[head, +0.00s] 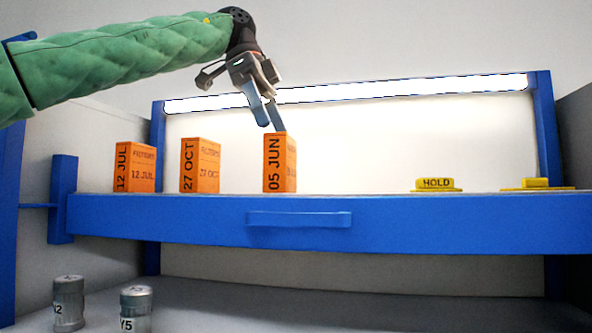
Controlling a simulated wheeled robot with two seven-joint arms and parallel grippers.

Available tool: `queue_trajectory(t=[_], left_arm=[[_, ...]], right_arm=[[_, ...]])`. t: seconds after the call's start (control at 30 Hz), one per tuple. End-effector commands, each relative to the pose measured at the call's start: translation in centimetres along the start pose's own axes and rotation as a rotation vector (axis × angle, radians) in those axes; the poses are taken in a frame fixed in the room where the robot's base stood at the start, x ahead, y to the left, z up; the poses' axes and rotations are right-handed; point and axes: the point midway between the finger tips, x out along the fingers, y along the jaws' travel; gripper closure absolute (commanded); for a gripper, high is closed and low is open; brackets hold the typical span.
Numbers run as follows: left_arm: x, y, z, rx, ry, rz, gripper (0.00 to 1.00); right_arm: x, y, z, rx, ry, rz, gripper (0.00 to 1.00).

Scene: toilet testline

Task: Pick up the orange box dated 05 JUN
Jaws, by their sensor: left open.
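The orange box dated 05 JUN (280,163) stands upright on the blue shelf (180,217), right of two other orange boxes. My left gripper (271,128) reaches in from the upper left and points down just above this box. Its fingers are open, and the fingertips overlap the top of the box in the picture; I cannot tell if they touch it. An orange box dated 27 OCT (201,165) and one dated 12 JUL (135,167) stand further left. My right gripper is not in view.
A yellow HOLD block (436,184) and another yellow block (536,184) sit on the shelf at the right. A blue handle (299,219) sticks out from the shelf front. Two grey canisters (69,303) (136,309) stand below. Shelf between box and HOLD block is clear.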

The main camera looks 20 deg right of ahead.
Motion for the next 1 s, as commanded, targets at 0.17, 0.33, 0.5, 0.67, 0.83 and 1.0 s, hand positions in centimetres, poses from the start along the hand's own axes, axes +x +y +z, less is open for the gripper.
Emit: queue_trajectory(t=[0.17, 0.33, 0.5, 0.67, 0.83, 1.0], left_arm=[[0.6, 0.2, 0.5, -0.008, -0.022, 0.005, 0.06], [2.1, 0.1, 0.5, -0.007, -0.021, 0.006, 0.06], [3.0, 0.1, 0.6, -0.007, -0.019, 0.006, 0.06], [4.6, 0.1, 0.7, -0.005, -0.018, 0.007, 0.06], [6.6, 0.1, 0.8, -0.006, -0.019, 0.007, 0.06], [7.5, 0.1, 0.9, -0.006, -0.017, 0.004, 0.06]], right_arm=[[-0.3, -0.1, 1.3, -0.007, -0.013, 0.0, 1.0], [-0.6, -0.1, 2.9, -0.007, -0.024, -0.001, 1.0], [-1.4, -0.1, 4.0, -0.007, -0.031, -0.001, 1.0], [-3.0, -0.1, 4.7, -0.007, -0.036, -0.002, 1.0], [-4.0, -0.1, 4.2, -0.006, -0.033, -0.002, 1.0], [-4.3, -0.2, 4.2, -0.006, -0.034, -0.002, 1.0]])
